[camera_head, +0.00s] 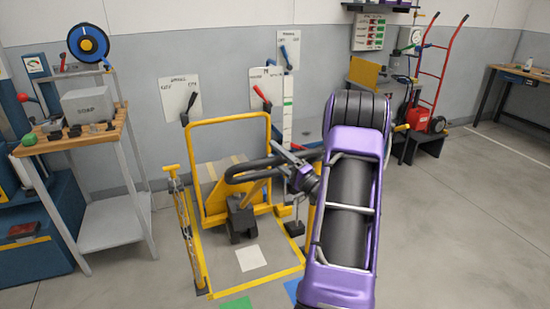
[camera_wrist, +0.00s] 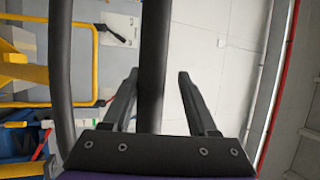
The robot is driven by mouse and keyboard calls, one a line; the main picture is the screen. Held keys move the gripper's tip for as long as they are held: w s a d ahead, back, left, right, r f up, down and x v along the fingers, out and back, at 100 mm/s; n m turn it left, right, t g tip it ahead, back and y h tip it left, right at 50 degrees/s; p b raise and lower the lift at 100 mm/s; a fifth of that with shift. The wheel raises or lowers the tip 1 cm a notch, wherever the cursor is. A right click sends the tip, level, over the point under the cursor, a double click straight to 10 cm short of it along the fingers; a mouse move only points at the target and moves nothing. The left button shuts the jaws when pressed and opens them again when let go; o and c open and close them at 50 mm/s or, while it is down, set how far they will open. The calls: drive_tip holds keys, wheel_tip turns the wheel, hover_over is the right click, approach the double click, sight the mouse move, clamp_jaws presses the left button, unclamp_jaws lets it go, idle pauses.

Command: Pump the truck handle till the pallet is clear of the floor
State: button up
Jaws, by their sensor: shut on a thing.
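The truck handle (camera_head: 236,174) is a dark loop above the yellow truck (camera_head: 203,128), in the middle of the head view. A dark pump body (camera_head: 240,218) stands below it. My gripper (camera_head: 292,162) is at the right side of the loop, under my purple arm. In the wrist view, one dark bar of the handle (camera_wrist: 156,40) runs between the fingers of my gripper (camera_wrist: 158,76), which is shut on it. The loop's other bar lies to the left, outside the fingers. I cannot make out the pallet or its clearance from the floor.
A yellow post (camera_head: 187,232) stands left of the truck, by a yellow floor outline (camera_head: 258,283). A wooden-topped bench (camera_head: 75,137) is at the left. A red hand truck (camera_head: 440,75) stands at the back right. The floor at right is clear.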

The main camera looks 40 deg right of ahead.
drive_tip(key=shift+o, duration=1.2)
drive_tip(key=shift+s+r, duration=0.2)
drive_tip(key=shift+r, duration=0.15)
drive_tip(key=shift+o, duration=0.3)
drive_tip(key=shift+f, duration=0.2)
drive_tip(key=v, duration=1.7)
drive_tip(key=shift+s, duration=0.15)
drive_tip(key=shift+f, duration=0.1)
